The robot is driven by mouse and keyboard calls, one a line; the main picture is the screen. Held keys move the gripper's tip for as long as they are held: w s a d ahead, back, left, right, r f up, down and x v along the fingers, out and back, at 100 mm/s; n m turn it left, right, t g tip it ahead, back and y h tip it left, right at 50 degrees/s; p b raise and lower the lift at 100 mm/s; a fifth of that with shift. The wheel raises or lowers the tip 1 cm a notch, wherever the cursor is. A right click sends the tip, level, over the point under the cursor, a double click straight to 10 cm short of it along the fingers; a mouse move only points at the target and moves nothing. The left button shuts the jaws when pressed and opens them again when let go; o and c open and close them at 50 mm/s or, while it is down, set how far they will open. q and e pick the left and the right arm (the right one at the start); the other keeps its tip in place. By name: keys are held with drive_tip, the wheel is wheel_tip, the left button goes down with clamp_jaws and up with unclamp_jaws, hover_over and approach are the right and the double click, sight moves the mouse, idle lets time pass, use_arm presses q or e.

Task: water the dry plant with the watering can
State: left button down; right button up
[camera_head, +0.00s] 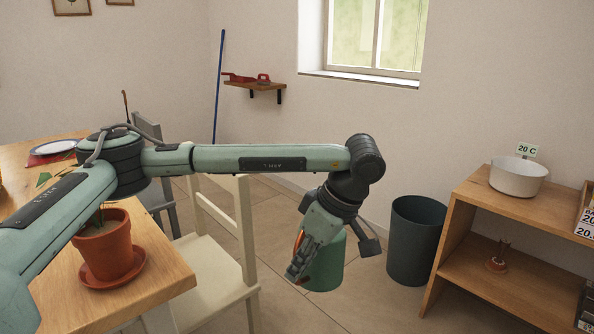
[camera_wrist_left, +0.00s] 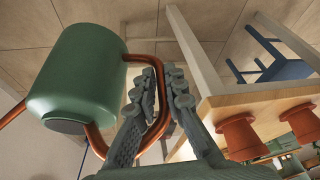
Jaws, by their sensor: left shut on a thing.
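My left gripper (camera_head: 300,264) is shut on the copper-coloured handle of a green watering can (camera_head: 329,266) and holds it above the floor, right of the table. In the left wrist view the can (camera_wrist_left: 75,75) hangs left of the fingers (camera_wrist_left: 160,88), its handle loop (camera_wrist_left: 136,58) passing between them; a copper spout (camera_wrist_left: 12,114) shows at the far left. A terracotta pot (camera_head: 104,245) stands in a saucer on the table, its plant mostly hidden by my arm. Two terracotta pots (camera_wrist_left: 240,137) (camera_wrist_left: 298,117) show in the left wrist view; I cannot tell which plant is dry. My right gripper is out of view.
A pale chair (camera_head: 207,283) stands beside the wooden table (camera_head: 160,277). A dark bin (camera_head: 415,243) stands right of the can. A small wall shelf (camera_head: 253,86) is at the back.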

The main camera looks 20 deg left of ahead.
sight(299, 247)
use_arm(q)
wheel_tip(299, 247, up, 7)
drive_tip(key=n+g+h, duration=0.1)
drive_tip(key=n, duration=0.2)
drive_tip(key=n+g+p, duration=0.1)
drive_tip(key=n, duration=0.3)
drive_tip(key=n+g+h, duration=0.1)
drive_tip(key=n+g, duration=0.1)
drive_tip(key=n, duration=0.1)
drive_tip(key=shift+a+n+h+p, duration=0.15)
drive_tip(key=shift+n+h+p, duration=0.15)
drive_tip(key=shift+n+p, duration=0.1)
wheel_tip(299, 247, up, 11)
drive_tip(key=s+n+t+h+p, duration=0.15)
drive_tip(key=n+h, duration=0.45)
drive_tip(key=n, duration=0.7)
drive_tip(key=shift+g, duration=0.25)
drive_tip(key=f, duration=0.5)
drive_tip(key=shift+d+p, duration=0.25)
drive_tip(key=shift+p, duration=0.05)
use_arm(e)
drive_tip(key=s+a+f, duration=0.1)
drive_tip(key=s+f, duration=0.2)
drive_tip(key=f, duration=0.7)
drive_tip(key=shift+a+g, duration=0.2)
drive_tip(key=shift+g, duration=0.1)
